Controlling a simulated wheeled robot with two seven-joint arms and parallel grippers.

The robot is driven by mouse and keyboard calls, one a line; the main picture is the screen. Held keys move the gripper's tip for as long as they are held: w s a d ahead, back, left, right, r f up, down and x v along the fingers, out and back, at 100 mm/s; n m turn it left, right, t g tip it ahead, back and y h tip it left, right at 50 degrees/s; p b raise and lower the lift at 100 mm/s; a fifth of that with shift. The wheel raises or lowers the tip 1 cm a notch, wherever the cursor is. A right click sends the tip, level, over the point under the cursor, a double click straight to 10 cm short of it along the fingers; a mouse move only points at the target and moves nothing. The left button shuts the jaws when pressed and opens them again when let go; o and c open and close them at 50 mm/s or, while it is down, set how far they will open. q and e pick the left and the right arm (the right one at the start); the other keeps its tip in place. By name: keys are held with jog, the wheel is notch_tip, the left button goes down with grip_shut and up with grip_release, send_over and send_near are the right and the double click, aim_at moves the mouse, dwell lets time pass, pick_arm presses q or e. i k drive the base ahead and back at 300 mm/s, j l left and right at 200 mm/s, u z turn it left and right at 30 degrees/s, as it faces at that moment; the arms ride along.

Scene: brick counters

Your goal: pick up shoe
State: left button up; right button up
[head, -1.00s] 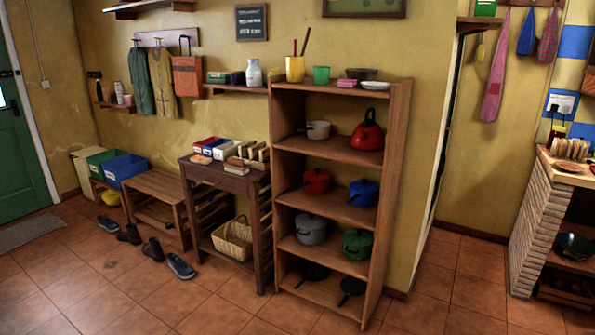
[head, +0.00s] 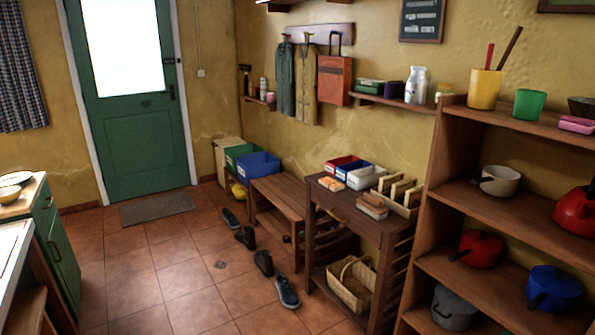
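Several shoes stand in a loose row on the tiled floor, left of the wooden bench, in the head view. The nearest is a blue-grey shoe (head: 287,291) with a pale sole. Behind it is a dark brown shoe (head: 264,262), then another dark shoe (head: 245,237). The farthest is a dark bluish shoe (head: 230,217) near the bins. All lie apart from each other on the floor. Neither of my grippers shows in this view.
The wooden bench (head: 277,199) and dark side table (head: 345,213) stand right of the shoes, with a wicker basket (head: 352,283) on the table's low shelf. A tall shelf (head: 437,186) with pots is at right, a green counter (head: 62,243) at left. Open tiled floor (head: 165,266) lies between.

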aim_at(290, 300)
jog(key=i+j+u, duration=0.1)
jog(key=i+u, duration=0.35)
jog(key=i+l+u, duration=0.1)
jog(key=i+u, duration=0.35)
jog(key=i+j+z, duration=0.2)
jog(key=i, duration=0.25)
jog(key=i+j+z, duration=0.2)
jog(key=i, duration=0.3)
jog(key=i+j+z, duration=0.15)
jog(key=i+z, duration=0.25)
jog(key=i+j+z, duration=0.6)
jog(key=z, duration=0.2)
jog(key=i+j+z, duration=0.2)
jog(key=j+z, duration=0.2)
